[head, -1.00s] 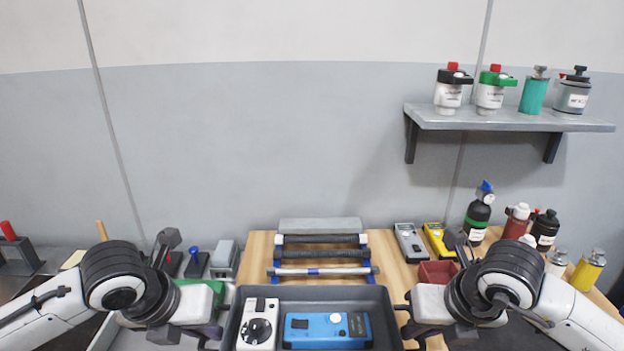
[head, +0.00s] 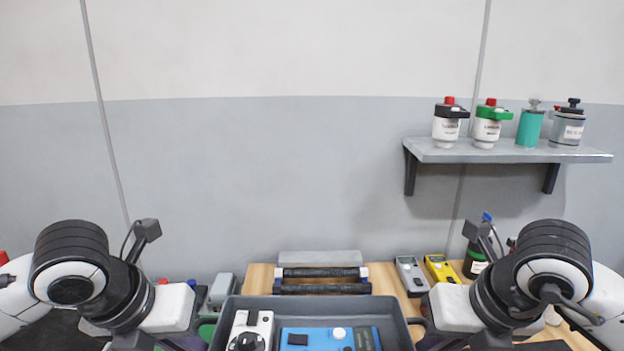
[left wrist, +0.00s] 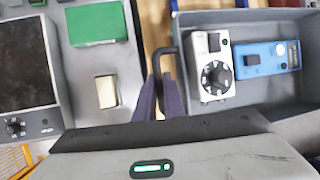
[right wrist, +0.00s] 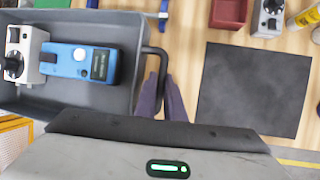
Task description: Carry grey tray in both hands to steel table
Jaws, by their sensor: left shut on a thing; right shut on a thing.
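The grey tray (head: 313,302) is low in the middle of the head view, its near part cut off. It holds a white device with a black dial (head: 248,328) and a blue meter (head: 325,338). My left gripper (left wrist: 168,85) is shut on the dark handle at the tray's left end, beside the white device. My right gripper (right wrist: 155,95) is shut on the handle at the right end, beside the blue meter. The tray looks about level, and wood shows beneath the handles in the wrist views. I cannot tell whether any surface in view is the steel table.
A wooden bench (right wrist: 185,45) carries a rack of dark rods (head: 320,288), a grey meter (head: 411,275), a yellow meter (head: 440,268) and a black mat (right wrist: 253,88). A grey surface to the left holds a green box (left wrist: 97,23). A wall shelf (head: 505,151) holds bottles.

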